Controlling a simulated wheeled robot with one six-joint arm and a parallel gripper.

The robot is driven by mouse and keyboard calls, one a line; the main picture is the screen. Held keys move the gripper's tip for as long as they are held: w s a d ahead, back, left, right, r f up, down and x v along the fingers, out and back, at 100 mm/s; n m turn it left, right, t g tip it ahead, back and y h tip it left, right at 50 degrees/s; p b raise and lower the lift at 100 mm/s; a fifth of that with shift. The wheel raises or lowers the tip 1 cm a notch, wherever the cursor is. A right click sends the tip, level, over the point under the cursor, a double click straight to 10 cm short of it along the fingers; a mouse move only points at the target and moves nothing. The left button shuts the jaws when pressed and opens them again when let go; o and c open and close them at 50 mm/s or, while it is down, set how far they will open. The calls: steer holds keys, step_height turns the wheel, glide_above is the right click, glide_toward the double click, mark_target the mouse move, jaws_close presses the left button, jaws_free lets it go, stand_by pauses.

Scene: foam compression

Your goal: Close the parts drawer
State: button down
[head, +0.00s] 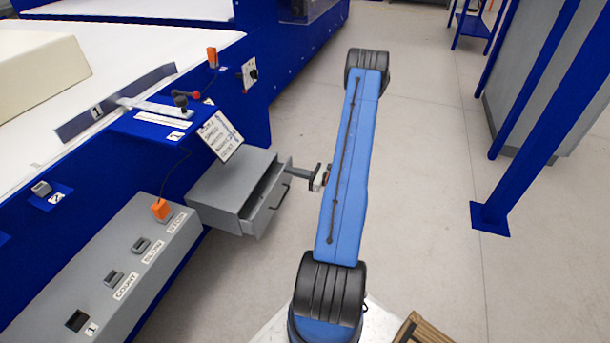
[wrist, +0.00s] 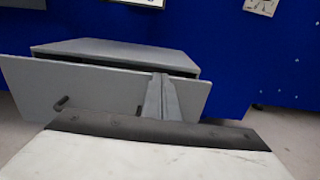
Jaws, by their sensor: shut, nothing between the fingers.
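The grey parts drawer (head: 262,207) is partly open, with a dark gap between its front panel and its grey housing (head: 232,180). A dark bar handle (head: 277,198) is on the front panel. My gripper (head: 289,166) is shut and empty, pointing at the drawer front near its far end. In the wrist view, my shut fingers (wrist: 162,82) reach over the front panel (wrist: 75,85), right of its middle, and hide part of it and of the handle. I cannot tell whether the fingertips touch the panel.
The blue machine (head: 255,105) stands behind the drawer. A grey control panel (head: 105,265) with labelled switches is at the left. A tilted paper sheet (head: 221,136) hangs above the housing. Open concrete floor (head: 420,160) lies to the right, with a blue post (head: 535,110) beyond.

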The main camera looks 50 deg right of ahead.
steer(key=x, duration=0.6)
steer(key=shift+w+r, duration=0.1)
steer(key=shift+w, duration=0.05)
steer(key=shift+s+d, duration=0.2)
steer(key=shift+s, duration=0.3)
steer(key=v, duration=1.3)
steer(key=shift+s, duration=0.25)
